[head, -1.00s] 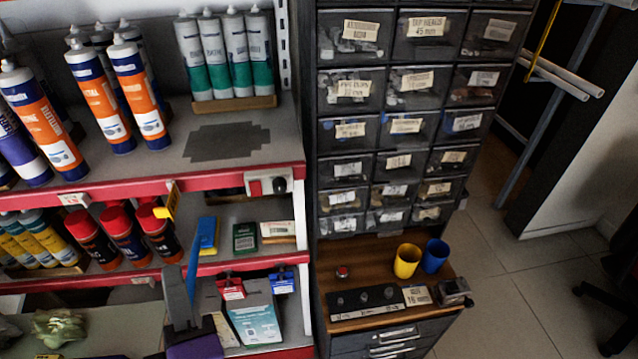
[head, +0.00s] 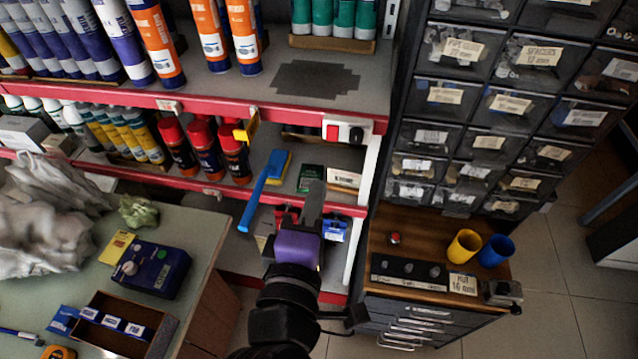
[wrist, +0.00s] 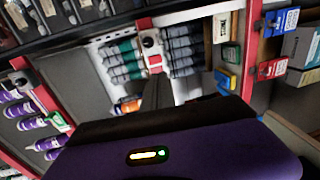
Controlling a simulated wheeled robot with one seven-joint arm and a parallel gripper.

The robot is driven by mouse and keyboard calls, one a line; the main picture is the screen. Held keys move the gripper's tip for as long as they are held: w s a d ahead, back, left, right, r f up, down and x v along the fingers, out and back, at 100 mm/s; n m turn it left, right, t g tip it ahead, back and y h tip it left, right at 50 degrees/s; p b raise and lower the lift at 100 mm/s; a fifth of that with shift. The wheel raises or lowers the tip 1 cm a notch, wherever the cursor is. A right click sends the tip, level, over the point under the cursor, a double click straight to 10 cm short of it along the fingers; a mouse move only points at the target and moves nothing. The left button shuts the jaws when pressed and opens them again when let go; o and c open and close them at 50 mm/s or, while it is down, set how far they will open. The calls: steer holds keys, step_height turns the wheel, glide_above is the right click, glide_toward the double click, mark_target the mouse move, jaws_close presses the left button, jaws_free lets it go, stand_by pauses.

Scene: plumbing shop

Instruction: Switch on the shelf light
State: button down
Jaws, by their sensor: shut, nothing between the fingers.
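My gripper (head: 315,192) is purple with dark grey fingers, shut and empty. In the head view the fingers point up, below and slightly left of the box, with a visible gap in the picture. In the wrist view the fingers (wrist: 156,92) point toward the box. Whether the light is on cannot be told.
A blue-handled brush (head: 258,195) juts out left of my gripper. A yellow tag (head: 247,125) sticks out from the shelf edge. Spray cans (head: 205,148) stand on the lower shelf. A drawer cabinet (head: 470,150) is to the right, and a workbench (head: 205,240) is at lower left.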

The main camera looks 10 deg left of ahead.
mark_target(332, 139)
steer(key=w, duration=0.4)
steer(key=w+f+p, duration=0.1)
steer(key=w, duration=0.3)
steer(key=w+p, duration=0.1)
steer(key=w, duration=0.2)
steer(key=shift+w+d+f, duration=0.2)
steer(key=shift+w, duration=0.2)
steer(key=shift+f, duration=0.1)
steer(key=t+b, duration=0.1)
steer(key=b, duration=0.2)
steer(key=shift+w+f, duration=0.1)
steer(key=shift+w, duration=0.25)
